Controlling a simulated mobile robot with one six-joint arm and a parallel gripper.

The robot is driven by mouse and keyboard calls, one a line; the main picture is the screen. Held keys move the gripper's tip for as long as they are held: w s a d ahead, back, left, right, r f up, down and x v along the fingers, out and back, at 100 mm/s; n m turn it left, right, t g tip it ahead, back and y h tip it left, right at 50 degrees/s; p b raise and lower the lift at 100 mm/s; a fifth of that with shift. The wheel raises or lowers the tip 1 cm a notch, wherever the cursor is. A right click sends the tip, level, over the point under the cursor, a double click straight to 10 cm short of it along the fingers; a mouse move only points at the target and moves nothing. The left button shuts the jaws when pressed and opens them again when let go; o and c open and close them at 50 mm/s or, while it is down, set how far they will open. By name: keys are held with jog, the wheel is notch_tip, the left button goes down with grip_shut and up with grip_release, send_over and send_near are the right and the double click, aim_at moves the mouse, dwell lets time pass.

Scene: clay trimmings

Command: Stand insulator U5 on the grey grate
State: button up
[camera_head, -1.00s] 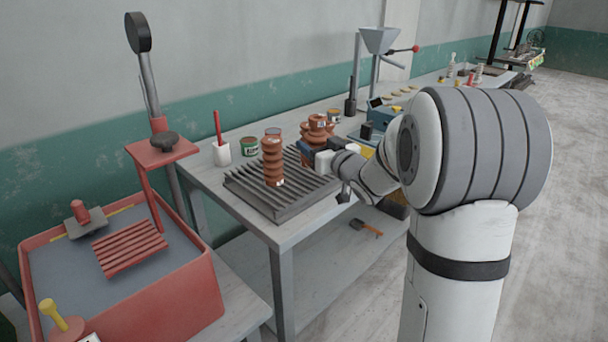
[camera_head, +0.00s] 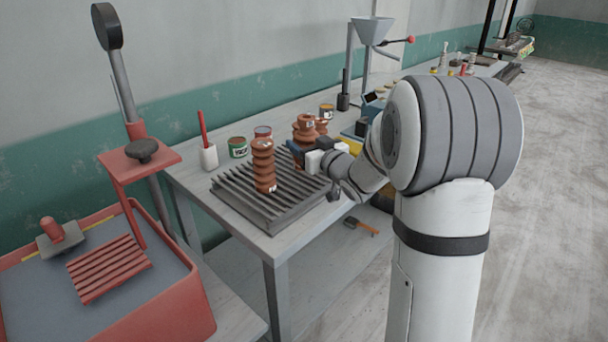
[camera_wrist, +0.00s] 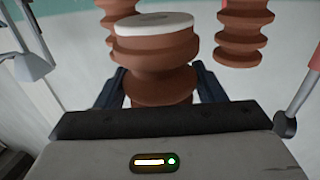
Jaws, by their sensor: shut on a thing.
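My gripper (camera_head: 305,152) is shut on a brown ribbed insulator (camera_head: 304,128), held roughly upright near the far right end of the grey grate (camera_head: 240,204). In the wrist view this insulator (camera_wrist: 156,50), with its pale top ring, sits between the two fingers of my gripper (camera_wrist: 160,88). Its lower part is hidden, so I cannot tell whether it touches anything below. I cannot read its marking as U5. Another brown insulator (camera_head: 263,162) stands upright on the grate, left of my gripper, with a small white label low on it.
Another brown piece (camera_head: 321,126) shows behind the held insulator. A red tub (camera_head: 165,310) is at the lower left. The table's front edge is bare.

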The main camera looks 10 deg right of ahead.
jog(key=shift+f+b, duration=0.3)
jog(key=shift+f, duration=3.2)
jog(key=shift+f, duration=0.1)
jog(key=shift+f, duration=0.15)
jog(key=o, duration=1.6)
jog(key=shift+c, duration=0.2)
